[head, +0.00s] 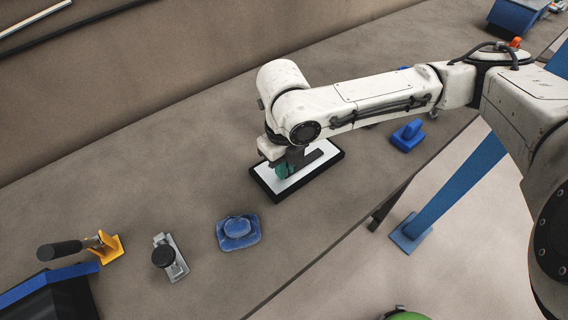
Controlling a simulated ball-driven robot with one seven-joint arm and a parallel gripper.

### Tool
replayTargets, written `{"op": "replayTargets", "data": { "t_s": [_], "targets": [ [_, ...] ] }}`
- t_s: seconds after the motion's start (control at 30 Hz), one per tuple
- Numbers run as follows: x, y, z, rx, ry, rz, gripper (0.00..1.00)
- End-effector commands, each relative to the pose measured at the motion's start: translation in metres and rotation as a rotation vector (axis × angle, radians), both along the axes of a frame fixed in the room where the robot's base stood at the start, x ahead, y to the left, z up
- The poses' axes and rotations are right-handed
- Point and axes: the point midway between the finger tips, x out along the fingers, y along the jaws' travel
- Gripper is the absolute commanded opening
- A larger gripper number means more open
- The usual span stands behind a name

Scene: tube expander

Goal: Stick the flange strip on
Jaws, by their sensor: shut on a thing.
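My gripper (284,166) points down over a black-rimmed tray (337,155) with a white surface, near the middle of the head view. It is shut on a small teal-green piece (286,171), at or just above the white surface. The fingers and wrist partly hide the piece, so I cannot tell whether it touches the tray. A dark grey flat bar (314,158) shows beside the fingers over the white surface. I cannot make out which of these, if any, is the flange strip.
On the bench (150,190) are a blue block on a base (238,231), a grey clamp with a black knob (170,258), a yellow bracket with a black handle (107,245) and a blue holder (407,135). The bench's front edge runs diagonally below the tray. Bare bench lies left of the tray.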

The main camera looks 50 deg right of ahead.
Motion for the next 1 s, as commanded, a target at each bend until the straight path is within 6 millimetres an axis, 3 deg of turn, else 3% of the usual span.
{"op": "replayTargets", "data": {
  "t_s": [0.03,0.07,0.1,0.37,0.67,0.77,1.0],
  "targets": [
    [0.000,0.000,0.000,0.000,0.000,0.000,0.00],
    [0.000,0.000,0.000,0.000,0.000,0.000,0.14],
    [0.000,0.000,0.000,0.000,0.000,0.000,0.18],
    [0.000,0.000,0.000,0.000,0.000,0.000,0.42],
    [0.000,0.000,0.004,0.000,-0.001,0.000,0.42],
    [0.001,0.000,0.014,-0.001,-0.002,0.000,0.42],
    [0.001,0.000,0.059,-0.003,-0.002,0.002,0.42]
  ]
}}
